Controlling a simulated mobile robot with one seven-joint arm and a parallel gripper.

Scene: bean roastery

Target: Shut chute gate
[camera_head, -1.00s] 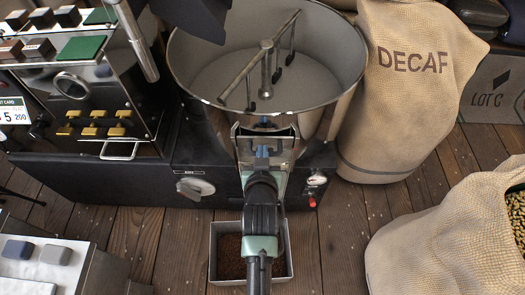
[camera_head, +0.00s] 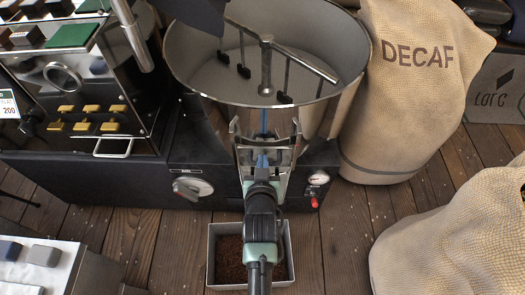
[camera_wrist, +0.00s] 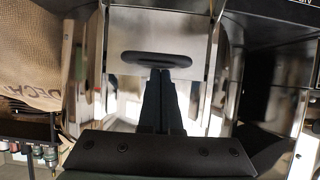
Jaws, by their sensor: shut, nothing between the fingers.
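The chute (camera_head: 282,158) is a shiny metal housing with two side rails at the front of the round bean pan. How far the gate is open is not clear.
A metal bin (camera_head: 214,262) with brown grounds stands below the chute, partly behind my arm. A dial (camera_head: 193,187) and a red knob (camera_head: 314,202) flank the chute. The DECAF sack (camera_head: 400,100) and another sack (camera_head: 450,240) stand at the right.

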